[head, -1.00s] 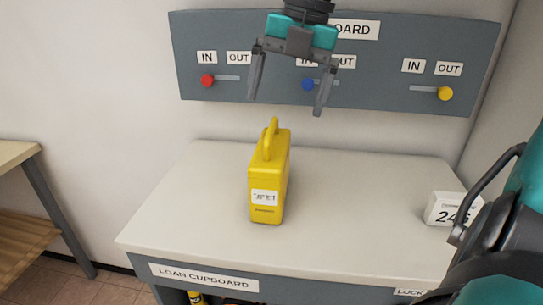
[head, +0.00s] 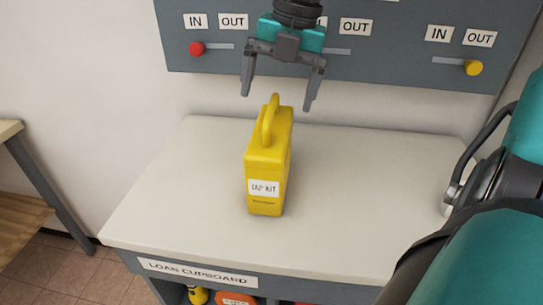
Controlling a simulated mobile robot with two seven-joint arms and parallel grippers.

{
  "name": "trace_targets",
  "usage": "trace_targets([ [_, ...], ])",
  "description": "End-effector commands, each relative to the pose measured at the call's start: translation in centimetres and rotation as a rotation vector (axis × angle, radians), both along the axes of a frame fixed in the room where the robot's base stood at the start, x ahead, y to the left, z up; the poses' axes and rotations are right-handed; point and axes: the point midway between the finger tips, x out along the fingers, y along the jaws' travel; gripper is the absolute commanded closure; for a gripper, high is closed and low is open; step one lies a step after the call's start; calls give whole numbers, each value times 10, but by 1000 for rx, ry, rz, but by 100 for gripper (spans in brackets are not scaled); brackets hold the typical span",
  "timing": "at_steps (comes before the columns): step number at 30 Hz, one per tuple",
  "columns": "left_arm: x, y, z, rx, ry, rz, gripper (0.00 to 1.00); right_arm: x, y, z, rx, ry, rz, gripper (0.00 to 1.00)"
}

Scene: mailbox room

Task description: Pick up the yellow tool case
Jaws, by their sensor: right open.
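The yellow tool case (head: 267,160) stands upright on the pale top of the loan cupboard (head: 340,205). Its handle (head: 268,118) is on top, and a white label reading "TAP KIT" is on its front. My right gripper (head: 276,101) points down just above the handle, with its two fingers spread on either side in the picture. It is open and empty. Whether the fingertips are level with the handle in depth is hard to tell. My left gripper is not in view.
A grey board (head: 380,60) with IN and OUT labels, a red knob (head: 196,48) and a yellow knob (head: 473,68) is on the wall behind. Items sit on the shelf under the top, including an orange one (head: 236,299). A wooden table (head: 22,205) stands at the left.

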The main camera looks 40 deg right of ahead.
Motion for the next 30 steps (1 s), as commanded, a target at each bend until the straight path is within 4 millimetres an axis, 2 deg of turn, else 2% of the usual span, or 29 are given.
trace_targets([
  [5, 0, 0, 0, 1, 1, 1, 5, 0, 2, -13, 2, 3, 1, 0],
  [13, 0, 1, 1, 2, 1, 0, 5, 0, 6, -51, 0, 3, 0, 0],
  [22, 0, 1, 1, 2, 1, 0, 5, 1, 7, -57, 1, -1, 0, 0],
  [23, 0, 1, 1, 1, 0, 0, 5, 1, 7, -57, 1, -1, 0, 1],
  [30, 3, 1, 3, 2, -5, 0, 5, 1, 7, -57, 1, -1, 0, 24],
])
